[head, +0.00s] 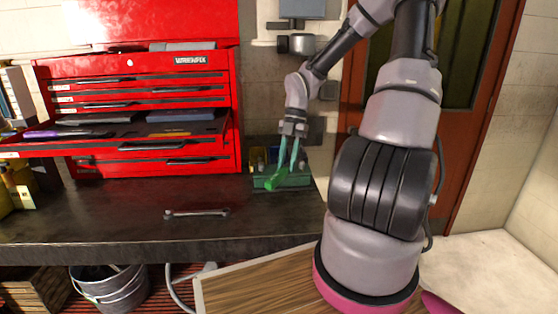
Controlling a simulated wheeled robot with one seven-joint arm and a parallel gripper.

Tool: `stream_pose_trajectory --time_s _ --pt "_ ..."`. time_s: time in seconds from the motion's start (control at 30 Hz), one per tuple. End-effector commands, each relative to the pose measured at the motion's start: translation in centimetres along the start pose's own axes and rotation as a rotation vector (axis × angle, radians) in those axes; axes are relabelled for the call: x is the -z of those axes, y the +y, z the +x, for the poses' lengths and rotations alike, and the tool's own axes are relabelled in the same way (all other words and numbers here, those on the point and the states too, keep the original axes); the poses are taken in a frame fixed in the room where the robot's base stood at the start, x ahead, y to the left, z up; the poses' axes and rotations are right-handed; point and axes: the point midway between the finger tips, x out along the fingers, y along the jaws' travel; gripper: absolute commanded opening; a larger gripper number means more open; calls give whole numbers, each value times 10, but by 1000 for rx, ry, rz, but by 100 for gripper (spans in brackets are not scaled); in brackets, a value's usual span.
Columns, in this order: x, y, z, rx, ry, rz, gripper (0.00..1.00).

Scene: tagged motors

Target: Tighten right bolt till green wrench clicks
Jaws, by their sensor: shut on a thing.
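My gripper (287,157) reaches down at the back of the dark workbench, right of the red tool chest. It is shut on a bright green wrench (274,181), whose end shows just below its teal fingers. The wrench is over the front part of a dark green box-like object (296,182) on the bench. I cannot tell from here whether the wrench touches it. The right bolt cannot be made out, and the contact between wrench and bolt is too small to see.
A grey metal wrench (197,213) lies on the workbench (120,217). The red tool chest (200,95) has an open drawer holding tools. A metal bucket (112,290) stands under the bench. My arm covers much of the right side. The bench's middle is mostly clear.

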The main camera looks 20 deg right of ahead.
Motion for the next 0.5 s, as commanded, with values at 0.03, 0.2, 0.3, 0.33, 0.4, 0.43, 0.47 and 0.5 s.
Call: stream_pose_trajectory --time_s 0.03,0.2,0.3,0.33,0.4,0.43,0.47,0.5 --pt "0 -5 0 16 1 -38 0" --pt "-2 -23 -1 75 0 -182 0" --pt "-4 -34 -2 110 0 -264 0" --pt "-5 -37 -2 119 0 -289 0" --pt "-8 -43 -4 143 0 -344 0" --pt "-9 -46 -4 151 0 -366 0" --pt "-10 -48 -5 160 0 -387 0" --pt "-11 -51 -5 172 0 -413 0"
